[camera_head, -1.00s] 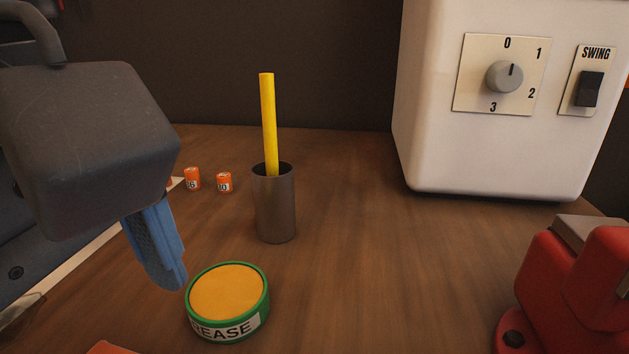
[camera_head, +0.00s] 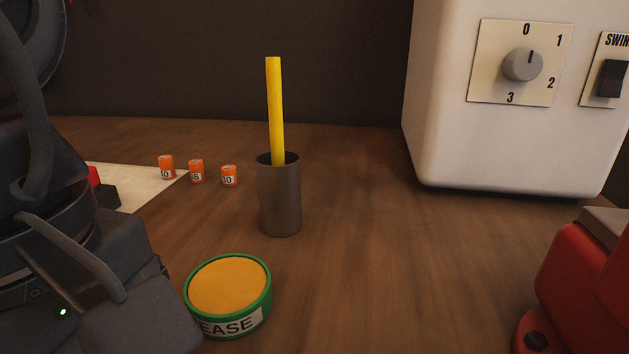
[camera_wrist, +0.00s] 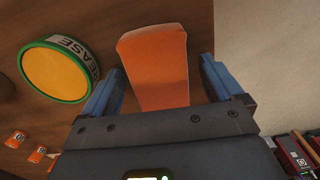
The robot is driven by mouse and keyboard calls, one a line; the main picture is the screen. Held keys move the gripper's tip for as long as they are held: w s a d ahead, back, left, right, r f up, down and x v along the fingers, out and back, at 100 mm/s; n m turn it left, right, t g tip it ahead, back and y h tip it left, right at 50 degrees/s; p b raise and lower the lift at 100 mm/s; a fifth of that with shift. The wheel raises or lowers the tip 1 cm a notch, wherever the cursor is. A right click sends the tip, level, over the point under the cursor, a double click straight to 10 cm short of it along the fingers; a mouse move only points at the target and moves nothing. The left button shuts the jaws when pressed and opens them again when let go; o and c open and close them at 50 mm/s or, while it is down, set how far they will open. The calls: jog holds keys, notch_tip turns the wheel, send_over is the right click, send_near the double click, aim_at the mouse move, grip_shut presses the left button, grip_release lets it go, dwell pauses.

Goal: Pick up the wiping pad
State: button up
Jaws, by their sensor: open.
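The wiping pad appears as an orange block (camera_wrist: 155,65) in the wrist view, lying on the brown wooden bench top. My gripper (camera_wrist: 162,65) is open, with one blue finger on each side of the pad in the picture. A gap shows between the pad and each finger. I cannot tell how far above the bench the fingertips are. The pad's near end is hidden behind the gripper body. In the head view my arm fills the lower left; the fingers and the pad do not show there.
A green-rimmed grease tin (camera_head: 229,288) stands close beside my gripper; the wrist view shows it too (camera_wrist: 55,72). Behind are a grey cup (camera_head: 280,200) with a yellow stick (camera_head: 275,110) and small orange cylinders (camera_head: 196,171). A white appliance (camera_head: 505,150) and red object (camera_head: 585,280) stand right.

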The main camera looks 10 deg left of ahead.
jog(key=shift+c, duration=0.2)
jog(key=c, duration=1)
jog(key=shift+r, duration=0.1)
jog(key=shift+r, duration=0.55)
notch_tip(320, 180, up, 3)
jog(key=shift+f+p, duration=0.1)
jog(key=shift+p, duration=0.5)
jog(key=d+r+p, duration=0.1)
jog(key=d+r, duration=0.6)
jog(key=d, duration=0.4)
jog(key=shift+s+d, duration=0.3)
jog(key=shift+d, duration=0.05)
